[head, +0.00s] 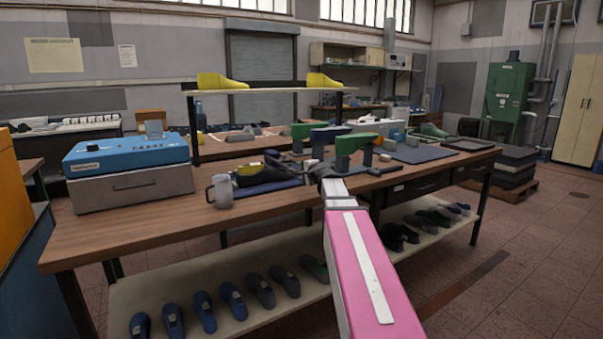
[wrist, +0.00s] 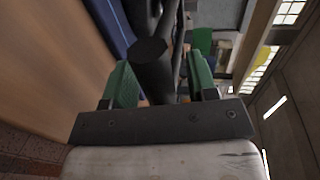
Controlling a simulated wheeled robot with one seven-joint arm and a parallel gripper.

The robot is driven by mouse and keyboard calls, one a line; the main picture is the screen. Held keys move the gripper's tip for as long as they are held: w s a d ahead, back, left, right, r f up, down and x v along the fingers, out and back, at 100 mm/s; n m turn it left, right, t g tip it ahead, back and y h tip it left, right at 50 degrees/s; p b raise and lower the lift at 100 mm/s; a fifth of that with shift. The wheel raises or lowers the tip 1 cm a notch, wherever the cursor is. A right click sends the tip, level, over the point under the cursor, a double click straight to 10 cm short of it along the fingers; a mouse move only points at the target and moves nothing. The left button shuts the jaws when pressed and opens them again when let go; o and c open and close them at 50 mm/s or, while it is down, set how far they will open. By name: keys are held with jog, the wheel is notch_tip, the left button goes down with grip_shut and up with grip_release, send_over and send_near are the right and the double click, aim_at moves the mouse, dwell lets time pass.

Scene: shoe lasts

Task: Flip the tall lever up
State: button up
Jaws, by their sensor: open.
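My arm reaches over the workbench in the head view, and my gripper (head: 325,171) is at the bench's middle, beside the shoe lasts on stands. In the wrist view my gripper (wrist: 162,82) has its two green fingers apart. A dark lever-like rod with a flat, many-sided end (wrist: 150,52) is between the fingers; it looks like the tall lever. I cannot tell whether the fingers touch it. Its base is hidden, and in the head view I cannot make the lever out behind my gripper.
A green last (head: 356,142) and a blue last (head: 329,133) stand just beyond my gripper. A grey mug (head: 221,191) and a blue-lidded machine (head: 128,165) are to the left. Shoes line the lower shelf (head: 200,325). The bench's front left (head: 110,233) is bare.

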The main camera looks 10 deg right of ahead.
jog(key=shift+w+a, duration=0.1)
jog(key=shift+w, duration=0.15)
grip_shut()
